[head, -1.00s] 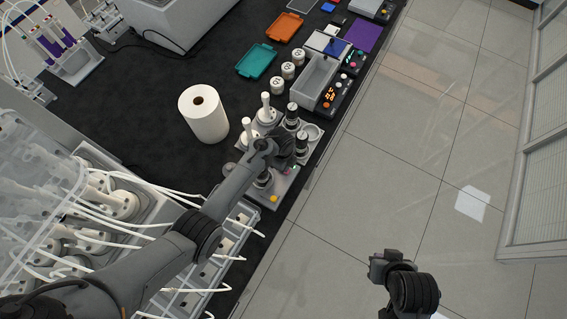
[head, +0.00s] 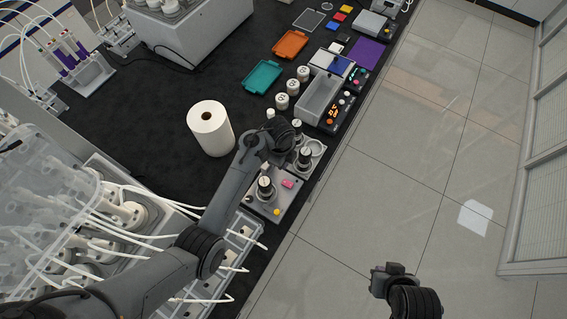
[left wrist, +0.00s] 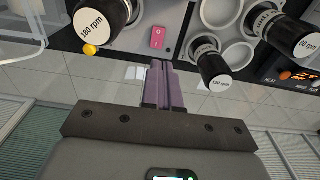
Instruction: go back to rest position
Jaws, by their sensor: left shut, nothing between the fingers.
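My left gripper (left wrist: 160,68) is shut and empty in the left wrist view, its purple fingers pressed together. In the head view its arm (head: 233,188) reaches over the grey stirrer stations (head: 281,193), and the fingertips are hidden behind the wrist. My right gripper (head: 377,281) is over the tiled floor at the lower right of the head view, apart from the table. Its fingers are too small and dark to read.
A white paper roll (head: 211,130) stands left of my left wrist. White-capped jars (head: 281,101), a grey bath (head: 320,99), a teal tray (head: 263,77) and an orange tray (head: 291,44) lie beyond. Tubed reactors (head: 60,215) stand at the left. The floor at right is clear.

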